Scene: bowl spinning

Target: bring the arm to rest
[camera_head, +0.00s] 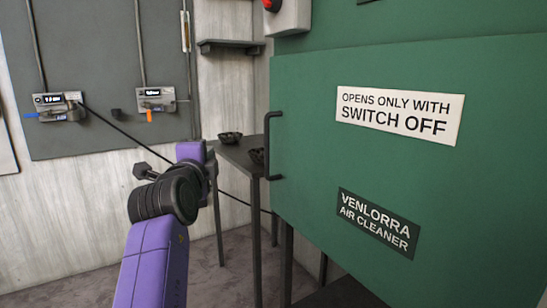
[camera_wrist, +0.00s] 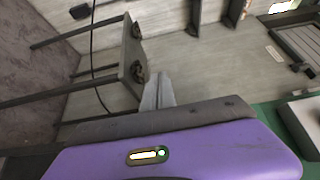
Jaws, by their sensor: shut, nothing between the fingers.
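My purple arm (camera_head: 155,262) rises from the bottom of the head view, with a dark round joint and a purple link (camera_head: 190,152) near the table. In the head view I cannot clearly make out the fingers. In the wrist view my gripper (camera_wrist: 158,78) shows its grey fingers together, shut and empty. They point towards the wall, close beside the table in the picture; nothing is seen touching them.
A green cabinet (camera_head: 310,120) with a dark handle (camera_head: 267,145) fills the right. A dark table (camera_head: 236,150) beside it bears two dark bowls, one at the back (camera_head: 230,137) and one partly hidden by the cabinet (camera_head: 257,156). A grey wall panel (camera_head: 100,60) holds two devices; a cable hangs across.

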